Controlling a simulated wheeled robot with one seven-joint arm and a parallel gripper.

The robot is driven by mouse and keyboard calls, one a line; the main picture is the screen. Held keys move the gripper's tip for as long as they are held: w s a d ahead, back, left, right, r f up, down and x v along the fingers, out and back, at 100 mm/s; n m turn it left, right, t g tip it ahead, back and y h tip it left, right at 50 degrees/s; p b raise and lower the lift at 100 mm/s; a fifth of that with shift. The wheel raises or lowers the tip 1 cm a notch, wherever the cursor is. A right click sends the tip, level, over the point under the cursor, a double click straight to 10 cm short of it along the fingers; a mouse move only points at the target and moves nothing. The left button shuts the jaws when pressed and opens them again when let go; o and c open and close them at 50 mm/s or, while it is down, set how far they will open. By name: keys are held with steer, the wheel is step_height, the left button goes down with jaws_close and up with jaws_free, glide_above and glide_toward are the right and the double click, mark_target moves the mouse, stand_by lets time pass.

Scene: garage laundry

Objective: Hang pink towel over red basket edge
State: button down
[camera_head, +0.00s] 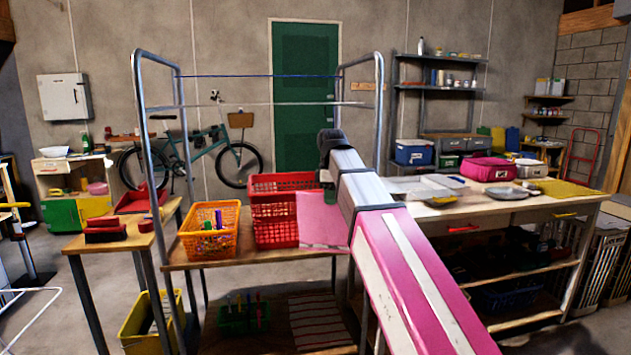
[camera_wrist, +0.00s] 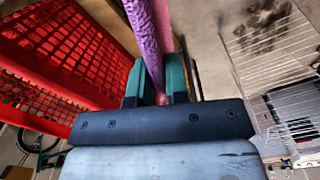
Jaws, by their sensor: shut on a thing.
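The pink towel (camera_head: 322,221) hangs down from my gripper (camera_head: 327,178) at the right side of the red basket (camera_head: 274,211). It covers the basket's lower right part in the head view. In the wrist view, my gripper (camera_wrist: 165,78) has its green fingers shut on a bunched pink-purple strip of the towel (camera_wrist: 147,40). The red basket's mesh wall (camera_wrist: 45,85) is to the left of the fingers there, with a gap between. I cannot tell whether any of the towel touches the basket rim. My arm hides what is behind it.
An orange basket (camera_head: 210,231) with bottles stands left of the red basket on the wooden shelf (camera_head: 290,257). A metal rack frame (camera_head: 145,120) rises around the shelf. A workbench (camera_head: 530,208) with a pink bag (camera_head: 488,169) is at right.

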steer(key=a+r+n, duration=0.4)
steer(key=a+r, duration=0.1)
steer(key=shift+s+a+r+n, duration=0.15)
steer(key=shift+s+r+n, duration=0.15)
steer(key=shift+s, duration=0.15)
steer(key=shift+w+a, duration=0.65)
steer(key=shift+w, duration=1.95)
steer(key=shift+w+a, duration=0.6)
steer(key=shift+w, duration=2)
steer(key=shift+w+a, duration=0.65)
steer(key=shift+w, duration=1.95)
steer(key=shift+f, duration=4.15)
